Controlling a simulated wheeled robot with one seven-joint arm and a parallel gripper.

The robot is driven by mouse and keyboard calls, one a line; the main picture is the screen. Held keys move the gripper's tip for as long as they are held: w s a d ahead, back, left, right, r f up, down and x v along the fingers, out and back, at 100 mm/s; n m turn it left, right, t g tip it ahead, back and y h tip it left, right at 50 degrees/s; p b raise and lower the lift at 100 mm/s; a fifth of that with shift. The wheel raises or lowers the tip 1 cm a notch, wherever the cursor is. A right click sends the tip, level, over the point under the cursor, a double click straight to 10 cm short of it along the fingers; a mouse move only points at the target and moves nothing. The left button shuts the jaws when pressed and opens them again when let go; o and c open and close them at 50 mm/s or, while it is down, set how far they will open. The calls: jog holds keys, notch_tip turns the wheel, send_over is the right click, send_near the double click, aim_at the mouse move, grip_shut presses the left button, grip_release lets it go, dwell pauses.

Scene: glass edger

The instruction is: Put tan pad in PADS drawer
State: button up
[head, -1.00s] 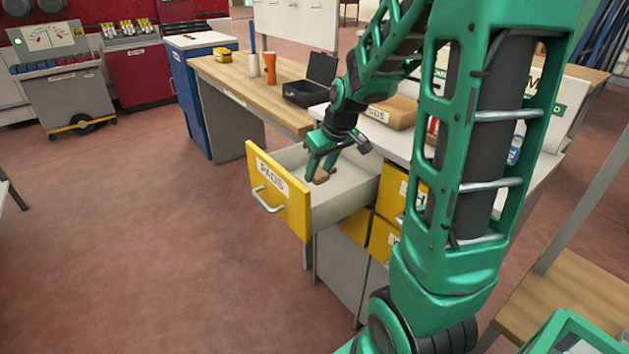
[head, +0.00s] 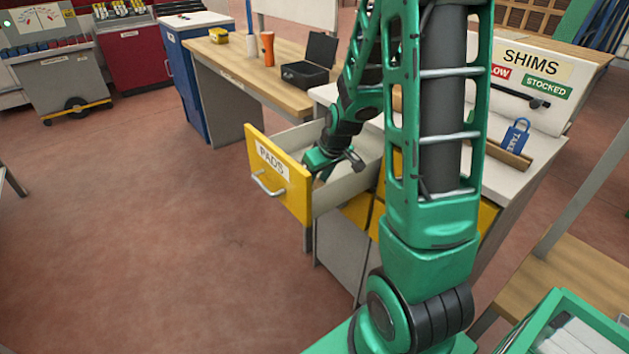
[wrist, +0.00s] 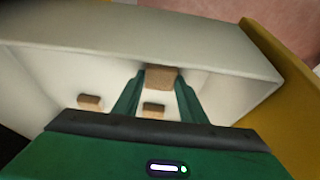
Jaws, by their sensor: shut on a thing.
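The PADS drawer (head: 277,178) is pulled open, with a yellow front, a white label and grey inner walls. My gripper (wrist: 160,80) is inside the drawer and shut on a tan pad (wrist: 162,77), which shows between the fingertips in the wrist view. Two other tan pads, one at the left (wrist: 89,102) and one below the held pad (wrist: 153,110), lie on the pale drawer floor. In the head view my gripper (head: 318,172) is down behind the drawer front, and the held pad is hidden there.
A wooden bench (head: 232,72) beyond the drawer carries an open black case (head: 308,66) and an orange cup (head: 267,48). The floor left of the drawer is clear.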

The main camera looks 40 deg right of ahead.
jog(key=o, duration=1)
jog(key=shift+f, duration=0.1)
jog(key=v, duration=1.2)
jog(key=s+a+r+m+g, duration=0.1)
jog(key=s+m, duration=0.1)
jog(key=s, duration=0.5)
jog(key=s+r+m+g, duration=0.1)
jog(key=s+m+g, duration=0.1)
jog(key=s, duration=0.6)
jog(key=s+a+m+g, duration=0.1)
jog(key=s+m, duration=0.1)
jog(key=s, duration=0.6)
jog(key=shift+s+a+r+m, duration=0.15)
jog(key=shift+a+r+m, duration=0.2)
jog(key=shift+r+m, duration=0.05)
jog(key=shift+g, duration=0.3)
